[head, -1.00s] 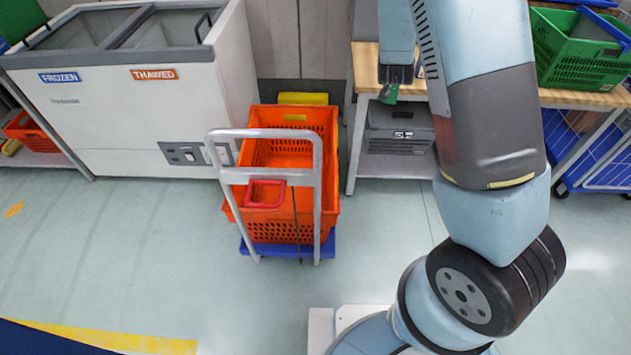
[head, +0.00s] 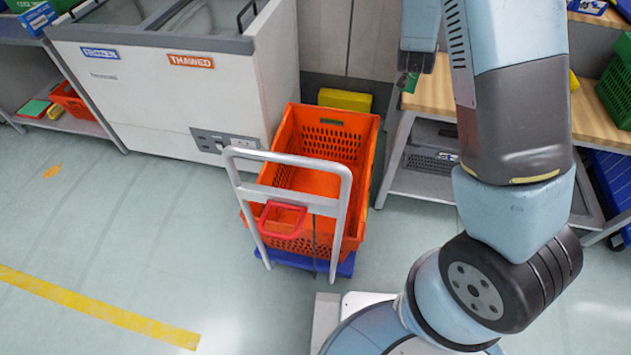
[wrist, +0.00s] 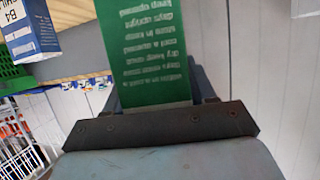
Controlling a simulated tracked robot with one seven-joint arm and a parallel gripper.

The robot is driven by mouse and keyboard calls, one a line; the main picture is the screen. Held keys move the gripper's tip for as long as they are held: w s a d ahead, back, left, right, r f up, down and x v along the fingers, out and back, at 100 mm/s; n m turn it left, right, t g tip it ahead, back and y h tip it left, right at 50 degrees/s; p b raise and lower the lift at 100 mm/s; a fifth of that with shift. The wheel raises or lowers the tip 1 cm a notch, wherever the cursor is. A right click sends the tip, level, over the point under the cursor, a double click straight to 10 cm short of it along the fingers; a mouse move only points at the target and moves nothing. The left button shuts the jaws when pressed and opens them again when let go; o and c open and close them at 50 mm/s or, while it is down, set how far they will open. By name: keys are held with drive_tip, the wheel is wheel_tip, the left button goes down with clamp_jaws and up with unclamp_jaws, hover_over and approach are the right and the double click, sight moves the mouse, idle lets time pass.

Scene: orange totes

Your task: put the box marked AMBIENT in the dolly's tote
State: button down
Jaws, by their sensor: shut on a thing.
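My gripper (head: 415,64) hangs above the near left end of the wooden bench in the head view. It is shut on a green box (wrist: 145,50), which fills the top middle of the wrist view. The box shows several lines of white print, upside down; I cannot read the word AMBIENT on it. In the head view only a small green part of it (head: 411,83) shows below the gripper. The orange tote (head: 365,170) sits on a blue dolly (head: 345,266) left of my gripper. Its visible inside looks empty.
The dolly's grey push handle (head: 345,205), with a red handle piece (head: 283,207), rises at the tote's near side. A chest freezer (head: 175,95) stands left of the tote. The wooden bench (head: 435,92) is at right. Open floor lies at front left.

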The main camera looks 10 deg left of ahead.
drive_tip(key=shift+w+d, duration=0.1)
drive_tip(key=shift+d, duration=0.45)
drive_tip(key=w+a+f+n+y, duration=0.2)
drive_tip(key=a+f+n+y, duration=0.15)
drive_tip(key=a+f, duration=0.75)
drive_tip(key=w+a+f+n+y, duration=0.3)
drive_tip(key=a+f, duration=0.5)
drive_tip(key=f, duration=0.6)
drive_tip(key=s+a+f+n+g+y, duration=0.1)
drive_tip(key=s+a+f+y, duration=0.1)
drive_tip(key=s+a+f, duration=0.5)
drive_tip(key=s+a+f+n+y, duration=0.2)
drive_tip(key=s+a+f, duration=0.1)
drive_tip(key=f, duration=0.8)
drive_tip(key=s+a+f+n+g+y, duration=0.1)
drive_tip(key=s+a+f, duration=0.45)
drive_tip(key=f, duration=0.35)
wheel_tip(320, 180, down, 10)
drive_tip(key=shift+w, duration=0.15)
drive_tip(key=shift+f, duration=0.1)
